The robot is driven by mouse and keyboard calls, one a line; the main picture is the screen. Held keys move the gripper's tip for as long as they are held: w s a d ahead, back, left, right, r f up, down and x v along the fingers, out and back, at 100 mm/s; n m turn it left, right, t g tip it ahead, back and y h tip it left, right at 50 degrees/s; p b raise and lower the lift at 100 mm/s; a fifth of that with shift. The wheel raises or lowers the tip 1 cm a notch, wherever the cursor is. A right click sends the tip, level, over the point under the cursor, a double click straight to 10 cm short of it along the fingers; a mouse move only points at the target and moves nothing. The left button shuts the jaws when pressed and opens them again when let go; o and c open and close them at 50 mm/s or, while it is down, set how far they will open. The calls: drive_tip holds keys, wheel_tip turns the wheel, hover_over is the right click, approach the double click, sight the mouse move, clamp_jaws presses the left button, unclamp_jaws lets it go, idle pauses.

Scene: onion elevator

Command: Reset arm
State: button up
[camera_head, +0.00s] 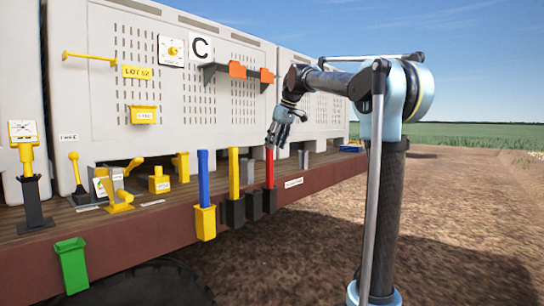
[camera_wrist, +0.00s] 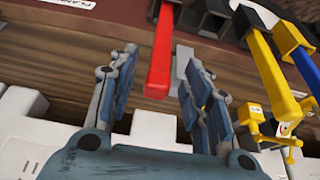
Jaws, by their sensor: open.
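My gripper (camera_head: 284,125) is open and empty. In the head view its fingers point down close above the top of a red bar (camera_head: 269,168). In the wrist view the fingers of my gripper (camera_wrist: 158,66) are spread, and the red bar (camera_wrist: 161,50) shows between them in the picture. I cannot tell whether they touch it. The red bar stands upright in a dark holder (camera_head: 269,201) on the edge of the trailer bed (camera_head: 145,222).
A blue bar (camera_head: 203,178) and a yellow bar (camera_head: 234,173) stand in holders along the same edge. Pale bins (camera_head: 110,50) rise behind, with a shelf of orange blocks (camera_head: 237,70). A green holder (camera_head: 72,264) hangs at the left. Open soil (camera_head: 465,215) lies right.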

drive_tip(key=s+d+f+m+h, duration=0.1)
drive_tip(key=s+d+f+m, duration=0.2)
drive_tip(key=s+d+f, duration=0.6)
drive_tip(key=s+d+f+m+h, duration=0.1)
drive_tip(key=s+d+f+m, duration=0.1)
drive_tip(key=s+d+f, duration=0.65)
drive_tip(key=s+d+f+m, duration=0.2)
drive_tip(key=s+f, duration=0.8)
drive_tip(key=f, duration=0.2)
drive_tip(key=s+d+f+m+h, duration=0.1)
drive_tip(key=s+d+f+m, duration=0.1)
drive_tip(key=s+f, duration=0.9)
drive_tip(key=shift+s+f+m+g+h, duration=0.3)
drive_tip(key=shift+f+m, duration=0.3)
drive_tip(key=shift+f, duration=0.2)
drive_tip(key=shift+w, duration=0.1)
